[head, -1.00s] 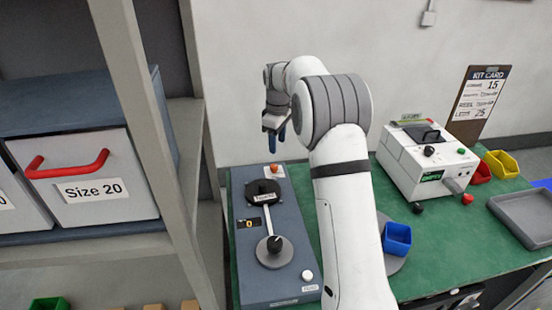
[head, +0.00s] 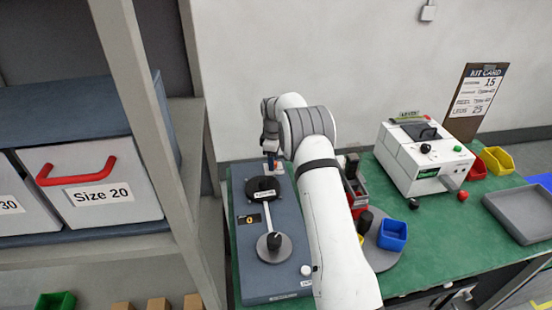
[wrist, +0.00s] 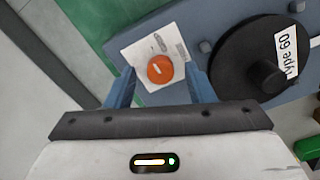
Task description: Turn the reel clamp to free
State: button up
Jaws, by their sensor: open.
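The reel clamp appears as a round orange knob (wrist: 160,69) with a pale bar mark, on a white label plate (wrist: 150,50) at the far end of the grey-blue reel machine (head: 256,225). In the wrist view, the knob lies between the two blue fingers of my gripper (wrist: 159,67). The fingers are open, with a gap on both sides of the knob. In the head view, my gripper (head: 271,157) is low over the machine's far end and mostly hides the knob. A black reel marked Type 60 (wrist: 240,60) is beside it.
A lower disc with a black knob (head: 274,241) is at the machine's near end. The white tester (head: 415,160), blue bin (head: 393,235) and grey tray (head: 520,215) stand right on the green bench. A shelf post (head: 140,110) rises close on the left.

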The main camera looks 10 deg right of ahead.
jog(key=shift+f, duration=0.25)
jog(key=shift+c, duration=0.2)
